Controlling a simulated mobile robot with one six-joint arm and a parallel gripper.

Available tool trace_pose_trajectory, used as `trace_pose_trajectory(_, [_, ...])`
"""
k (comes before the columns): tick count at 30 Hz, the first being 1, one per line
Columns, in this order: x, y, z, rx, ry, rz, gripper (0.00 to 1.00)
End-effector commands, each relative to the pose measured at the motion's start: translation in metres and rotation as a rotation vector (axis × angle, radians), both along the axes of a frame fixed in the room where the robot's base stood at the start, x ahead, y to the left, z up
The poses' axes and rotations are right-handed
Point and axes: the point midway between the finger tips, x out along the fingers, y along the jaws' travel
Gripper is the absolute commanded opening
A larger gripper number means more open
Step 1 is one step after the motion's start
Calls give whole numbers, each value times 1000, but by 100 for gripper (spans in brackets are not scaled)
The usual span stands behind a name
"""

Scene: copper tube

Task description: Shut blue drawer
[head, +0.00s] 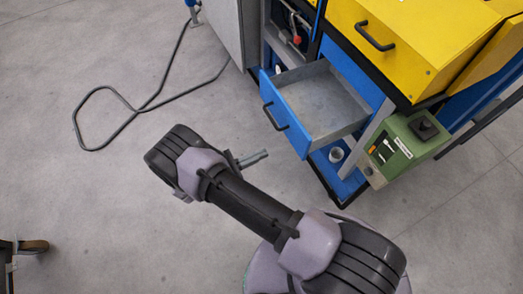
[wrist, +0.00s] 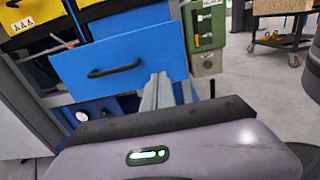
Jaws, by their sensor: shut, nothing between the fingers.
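The blue drawer (head: 285,117) is pulled out from the workbench in the head view, with its grey inside empty. Its black handle (head: 274,117) is on the blue front. In the wrist view the drawer front (wrist: 122,67) faces me, with its handle (wrist: 115,69) left of my fingers. My gripper (head: 264,154) is shut and empty. It is in front of the drawer, below and left of its front in the head view. In the wrist view the fingertips (wrist: 158,76) overlap the lower right part of the front; I cannot tell whether they touch it.
A yellow drawer (head: 400,45) with a black handle is above. A green control box (head: 407,147) stands right of the open drawer. A small cup (head: 336,155) is on the blue shelf below.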

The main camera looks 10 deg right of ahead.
Motion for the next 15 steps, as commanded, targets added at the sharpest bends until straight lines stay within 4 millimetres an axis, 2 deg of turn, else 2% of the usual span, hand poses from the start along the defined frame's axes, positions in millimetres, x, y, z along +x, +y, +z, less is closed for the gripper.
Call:
trace_pose_trajectory(9, [21, -67, -2, 1, 0, -6, 0])
trace_pose_trajectory(15, [30, -94, -2, 2, 0, -5, 0])
